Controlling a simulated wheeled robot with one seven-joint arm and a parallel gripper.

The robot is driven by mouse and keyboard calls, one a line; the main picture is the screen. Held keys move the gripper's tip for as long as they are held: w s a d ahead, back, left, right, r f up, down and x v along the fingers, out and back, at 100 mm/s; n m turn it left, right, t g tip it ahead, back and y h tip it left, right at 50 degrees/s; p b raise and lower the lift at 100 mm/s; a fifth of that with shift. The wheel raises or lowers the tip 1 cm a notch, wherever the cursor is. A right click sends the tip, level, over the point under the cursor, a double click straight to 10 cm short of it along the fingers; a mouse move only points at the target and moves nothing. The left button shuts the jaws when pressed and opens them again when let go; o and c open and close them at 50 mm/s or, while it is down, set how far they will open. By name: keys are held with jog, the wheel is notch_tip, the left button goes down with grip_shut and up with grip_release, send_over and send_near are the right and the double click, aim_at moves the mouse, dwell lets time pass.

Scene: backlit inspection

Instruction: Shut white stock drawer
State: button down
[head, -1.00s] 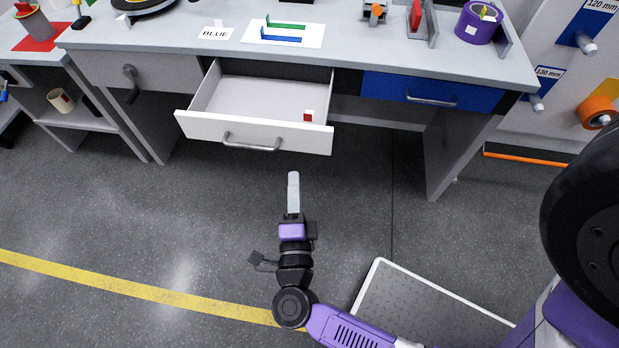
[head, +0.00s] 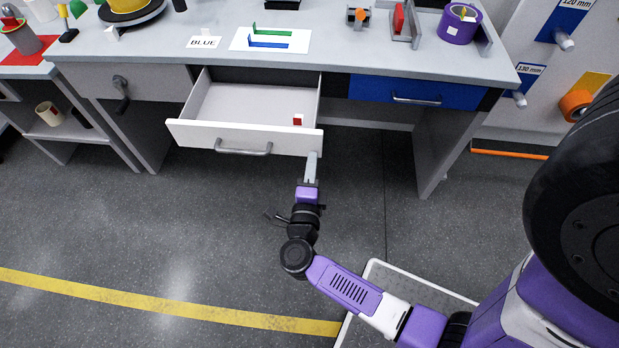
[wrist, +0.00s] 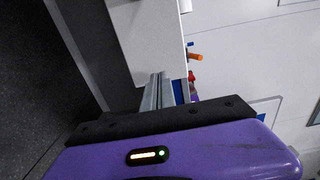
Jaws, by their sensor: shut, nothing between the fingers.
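The white stock drawer (head: 240,137) stands pulled out under the left half of the workbench in the head view. In the wrist view the fingers (wrist: 155,90) overlap the edge of a pale panel (wrist: 145,40), which appears to be the drawer front. I cannot tell whether they touch it.
A closed blue drawer (head: 417,92) is to the right. A bench leg (head: 430,150) stands right of my arm. The floor before the drawer is clear except for my arm.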

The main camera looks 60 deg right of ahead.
jog(key=shift+x, duration=1.15)
jog(key=b+x, duration=0.2)
jog(key=x, duration=2.2)
jog(key=shift+d, duration=0.35)
jog(key=shift+d, duration=0.1)
